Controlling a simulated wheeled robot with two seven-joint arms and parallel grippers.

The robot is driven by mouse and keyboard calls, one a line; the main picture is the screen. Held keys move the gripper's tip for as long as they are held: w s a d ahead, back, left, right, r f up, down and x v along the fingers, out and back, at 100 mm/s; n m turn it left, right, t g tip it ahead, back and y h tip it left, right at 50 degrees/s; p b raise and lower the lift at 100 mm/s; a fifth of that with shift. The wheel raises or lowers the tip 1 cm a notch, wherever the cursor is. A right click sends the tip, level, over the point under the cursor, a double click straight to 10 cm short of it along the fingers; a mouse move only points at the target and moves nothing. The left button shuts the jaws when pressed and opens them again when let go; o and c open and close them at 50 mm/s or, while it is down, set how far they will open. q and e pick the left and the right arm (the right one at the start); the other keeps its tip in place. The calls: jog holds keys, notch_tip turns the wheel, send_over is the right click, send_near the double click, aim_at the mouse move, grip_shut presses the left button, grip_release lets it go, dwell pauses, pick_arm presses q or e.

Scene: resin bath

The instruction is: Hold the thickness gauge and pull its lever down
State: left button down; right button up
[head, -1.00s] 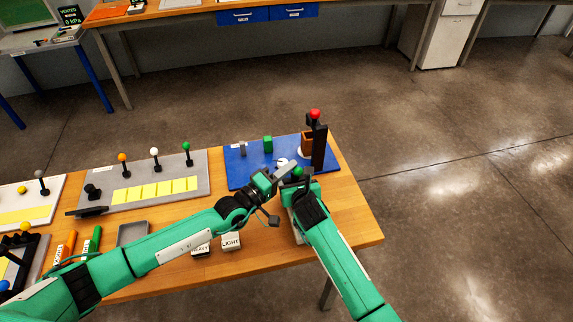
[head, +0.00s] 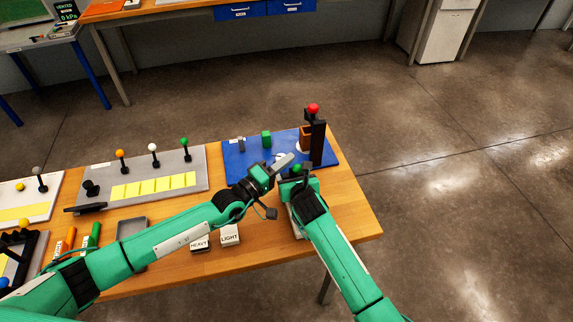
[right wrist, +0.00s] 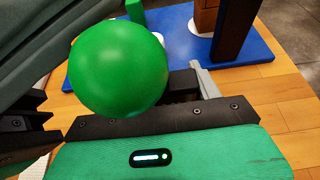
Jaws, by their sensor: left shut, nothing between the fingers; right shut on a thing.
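A green ball knob (head: 297,168) shows at my right gripper (head: 295,179); it fills the middle of the right wrist view (right wrist: 119,67). I take it to belong to the thickness gauge, whose body is mostly hidden by the gripper and arm. A pale part (head: 291,215) shows beside the right wrist. My right gripper is shut on the gauge. A black part with a light grey metal piece (right wrist: 203,80) shows right of the ball. My left gripper (head: 287,160) is shut and empty, its tips just left of the ball; I cannot tell whether they touch it.
Behind is a blue board (head: 237,174) with a green block (head: 266,138), a brown block (head: 305,139) and a black post (head: 317,142) under a red ball (head: 313,109). HEAVY (head: 199,243) and LIGHT (head: 229,235) blocks lie under my left arm. The table's right end is clear.

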pick_arm(q)
jog(key=s+a+f, duration=0.1)
jog(key=s+a, duration=0.3)
jog(key=a, duration=0.4)
jog(key=shift+s+a, duration=0.15)
jog(key=shift+s, duration=0.05)
pick_arm(e)
jog(key=o, duration=1.3)
